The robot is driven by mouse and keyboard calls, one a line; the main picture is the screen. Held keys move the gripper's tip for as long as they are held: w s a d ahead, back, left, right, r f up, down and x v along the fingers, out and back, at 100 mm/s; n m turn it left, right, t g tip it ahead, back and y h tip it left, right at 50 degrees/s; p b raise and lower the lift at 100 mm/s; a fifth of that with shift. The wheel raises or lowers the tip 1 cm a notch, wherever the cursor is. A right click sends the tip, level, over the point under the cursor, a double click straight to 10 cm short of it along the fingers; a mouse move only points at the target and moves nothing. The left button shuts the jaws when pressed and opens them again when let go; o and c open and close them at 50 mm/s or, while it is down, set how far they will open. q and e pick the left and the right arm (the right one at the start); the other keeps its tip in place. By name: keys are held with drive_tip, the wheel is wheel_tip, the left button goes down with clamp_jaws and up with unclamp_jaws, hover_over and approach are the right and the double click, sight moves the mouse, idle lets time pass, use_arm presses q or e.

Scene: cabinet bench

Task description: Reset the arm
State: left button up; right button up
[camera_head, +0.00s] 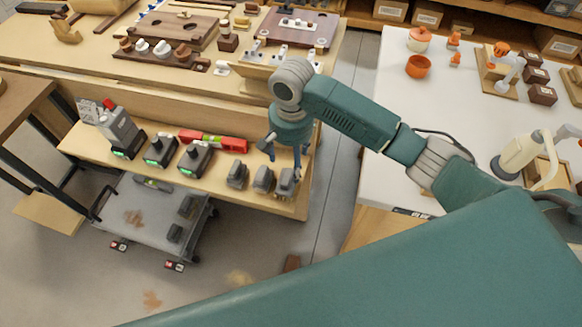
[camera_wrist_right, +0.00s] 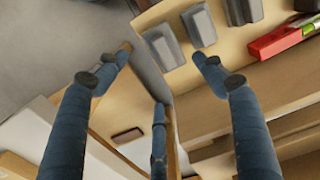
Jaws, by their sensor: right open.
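My right arm, teal and grey, reaches from the right across the gap between two benches in the head view. My right gripper (camera_head: 286,160) points down over the right end of the lower wooden shelf (camera_head: 215,189), close to the small grey blocks there. In the wrist view the blue fingers of the right gripper (camera_wrist_right: 155,78) are spread apart with nothing between them. My left gripper is not in view.
Grey blocks (camera_head: 236,174), a red level (camera_head: 213,140) and chargers with green lights (camera_head: 195,159) stand on the shelf. The cluttered wooden benchtop (camera_head: 150,78) is above. A white table (camera_head: 395,100) is at right. Floor (camera_head: 335,175) is open between.

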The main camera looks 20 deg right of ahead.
drive_tip(key=shift+r, duration=0.45)
drive_tip(key=s+a+f+n+t+y, duration=0.1)
drive_tip(key=s+a+f+n, duration=0.2)
drive_tip(key=s, duration=0.3)
drive_tip(key=s+a+f+n+t+y, duration=0.1)
drive_tip(key=s+a+f+n+y, duration=0.15)
drive_tip(key=s+a, duration=0.2)
drive_tip(key=s+d+r+n+t+h, duration=0.1)
drive_tip(key=s+d+n+t+h, duration=0.15)
drive_tip(key=s+d, duration=1.05)
wheel_tip(320, 180, down, 24)
drive_tip(key=n+g, duration=0.1)
drive_tip(key=g, duration=0.1)
drive_tip(key=s+d+f+g+h, duration=0.1)
drive_tip(key=s+d+f, duration=0.1)
drive_tip(key=s+f, duration=1.6)
drive_tip(key=shift+s+d+f, duration=0.15)
drive_tip(key=shift+s+f, duration=0.05)
drive_tip(key=shift+s, duration=0.2)
